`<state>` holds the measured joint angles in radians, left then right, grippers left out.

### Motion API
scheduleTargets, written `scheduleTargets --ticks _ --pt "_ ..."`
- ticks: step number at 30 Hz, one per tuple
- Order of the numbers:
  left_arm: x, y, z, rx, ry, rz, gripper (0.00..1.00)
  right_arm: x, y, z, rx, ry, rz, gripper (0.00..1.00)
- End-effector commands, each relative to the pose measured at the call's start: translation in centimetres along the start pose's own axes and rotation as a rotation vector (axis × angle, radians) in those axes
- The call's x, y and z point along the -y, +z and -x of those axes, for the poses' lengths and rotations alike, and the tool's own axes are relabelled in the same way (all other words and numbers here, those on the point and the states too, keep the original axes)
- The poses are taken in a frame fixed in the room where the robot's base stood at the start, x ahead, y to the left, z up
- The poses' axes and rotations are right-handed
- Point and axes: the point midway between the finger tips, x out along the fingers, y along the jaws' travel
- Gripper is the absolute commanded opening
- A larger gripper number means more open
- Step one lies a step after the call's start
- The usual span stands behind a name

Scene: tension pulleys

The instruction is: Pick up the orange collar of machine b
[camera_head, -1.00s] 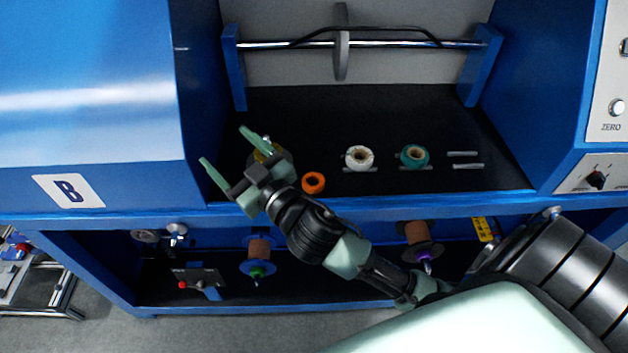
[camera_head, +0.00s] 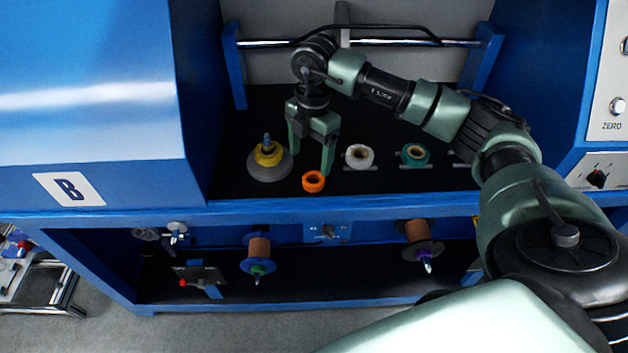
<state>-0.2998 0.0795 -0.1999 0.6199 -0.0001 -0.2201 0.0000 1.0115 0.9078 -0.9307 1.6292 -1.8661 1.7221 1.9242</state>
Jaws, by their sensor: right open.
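The orange collar (camera_head: 313,182) is a small ring lying on the black shelf of the blue machine marked B (camera_head: 69,189), near the shelf's front edge. My right gripper (camera_head: 310,162) points down just above and behind the collar, with its green fingers open. One finger is to the left of the collar; the other comes down close behind its right side. I cannot tell whether that finger touches it. Nothing is between the fingers. My left gripper is not in view.
A grey disc with a yellow collar (camera_head: 268,155) stands to the left. A white roll (camera_head: 359,157) and a teal roll (camera_head: 414,155) lie to the right. A steel bar (camera_head: 270,43) crosses behind. Copper spools (camera_head: 259,250) hang below the shelf.

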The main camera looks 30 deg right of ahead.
Motion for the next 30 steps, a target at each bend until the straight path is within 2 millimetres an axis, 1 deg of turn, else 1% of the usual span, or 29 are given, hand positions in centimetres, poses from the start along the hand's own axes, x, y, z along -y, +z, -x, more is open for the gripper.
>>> scheduleTargets --ticks 1,4,10,16,18,20,23,28,29,30 --pt "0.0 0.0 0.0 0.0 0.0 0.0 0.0 0.3 1.0 0.3 0.028 -0.015 -0.024 0.76" --pt "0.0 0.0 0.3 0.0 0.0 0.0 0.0 0.6 1.6 -0.1 0.049 -0.029 -0.044 0.76" --pt "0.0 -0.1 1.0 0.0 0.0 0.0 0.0 0.6 1.5 -2.3 0.047 -0.029 -0.04 0.76" --pt "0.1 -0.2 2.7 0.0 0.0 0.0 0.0 0.4 1.2 -5.1 0.044 -0.031 -0.039 0.76" --pt "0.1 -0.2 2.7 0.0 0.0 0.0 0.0 0.4 1.3 -6.2 0.044 -0.028 -0.039 0.76" --pt "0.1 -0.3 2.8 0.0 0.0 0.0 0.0 0.5 1.3 -6.8 0.044 -0.028 -0.038 0.76" --pt "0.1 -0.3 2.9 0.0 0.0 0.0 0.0 0.4 1.3 -7.3 0.043 -0.025 -0.037 0.76" --pt "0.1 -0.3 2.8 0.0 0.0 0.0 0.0 0.4 1.3 -7.3 0.043 -0.024 -0.036 0.76" --pt "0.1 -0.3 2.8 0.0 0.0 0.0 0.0 0.4 1.3 -7.3 0.043 -0.024 -0.036 0.71" --pt "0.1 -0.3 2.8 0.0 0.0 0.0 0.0 0.4 1.3 -7.3 0.043 -0.024 -0.036 0.6"
